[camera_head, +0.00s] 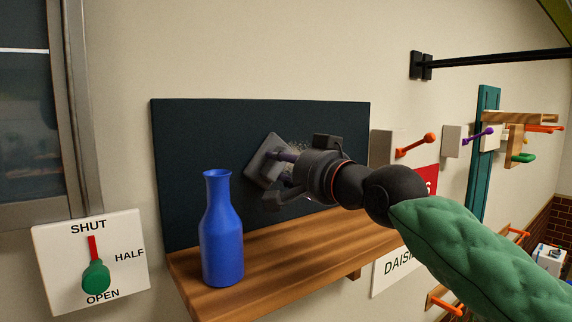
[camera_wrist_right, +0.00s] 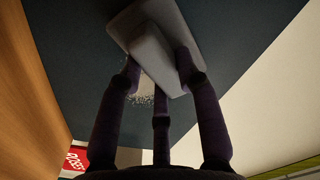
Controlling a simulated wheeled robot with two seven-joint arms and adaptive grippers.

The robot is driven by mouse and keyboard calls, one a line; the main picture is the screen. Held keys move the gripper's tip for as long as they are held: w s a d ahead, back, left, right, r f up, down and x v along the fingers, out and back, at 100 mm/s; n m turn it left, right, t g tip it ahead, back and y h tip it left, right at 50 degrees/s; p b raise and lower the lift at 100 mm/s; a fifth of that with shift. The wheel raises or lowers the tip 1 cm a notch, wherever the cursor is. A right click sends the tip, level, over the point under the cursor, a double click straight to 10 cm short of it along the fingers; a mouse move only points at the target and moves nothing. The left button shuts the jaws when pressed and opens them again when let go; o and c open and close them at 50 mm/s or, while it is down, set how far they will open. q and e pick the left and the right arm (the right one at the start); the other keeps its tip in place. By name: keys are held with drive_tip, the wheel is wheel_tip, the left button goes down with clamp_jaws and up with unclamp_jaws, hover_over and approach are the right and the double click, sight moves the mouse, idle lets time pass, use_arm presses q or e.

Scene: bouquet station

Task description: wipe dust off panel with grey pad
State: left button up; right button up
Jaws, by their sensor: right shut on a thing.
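The dark panel (camera_head: 210,130) stands against the wall behind a wooden shelf. The grey pad (camera_head: 262,165) is held tilted at the panel's face by my right gripper (camera_head: 288,165), whose fingers are shut on it. In the right wrist view the pad (camera_wrist_right: 135,22) lies at the dark panel (camera_wrist_right: 75,60), with its block between the purple fingers (camera_wrist_right: 158,75). A pale speckled patch of dust (camera_wrist_right: 143,92) shows beside the pad between the fingers. In the head view, faint specks (camera_head: 291,140) show just right of the pad. My left gripper is not in view.
A blue bottle (camera_head: 221,240) stands on the wooden shelf (camera_head: 300,253) in front of the panel's left part. A lever plate (camera_head: 130,275) is at lower left. Pegs and a dark rail (camera_head: 490,59) are at the right. The panel's upper left is clear.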

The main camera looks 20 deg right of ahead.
drive_tip(key=w+d+b, duration=0.3)
drive_tip(key=w+d, duration=0.1)
drive_tip(key=d, duration=0.6)
drive_tip(key=shift+d, duration=0.3)
idle(0.9)
drive_tip(key=shift+s+a+r+p, duration=0.1)
drive_tip(key=shift+s+a+p, duration=0.5)
drive_tip(key=shift+a, duration=1)
drive_tip(key=shift+s+a+p, duration=0.55)
drive_tip(key=shift+a+p, duration=0.1)
drive_tip(key=shift+a, duration=0.95)
drive_tip(key=shift+s+a+r+p, duration=0.1)
drive_tip(key=shift+s+a+p, duration=0.5)
drive_tip(key=shift+a, duration=1)
drive_tip(key=shift+s+a+f+p, duration=0.2)
drive_tip(key=shift+a+p, duration=0.1)
drive_tip(key=shift+a, duration=0.25)
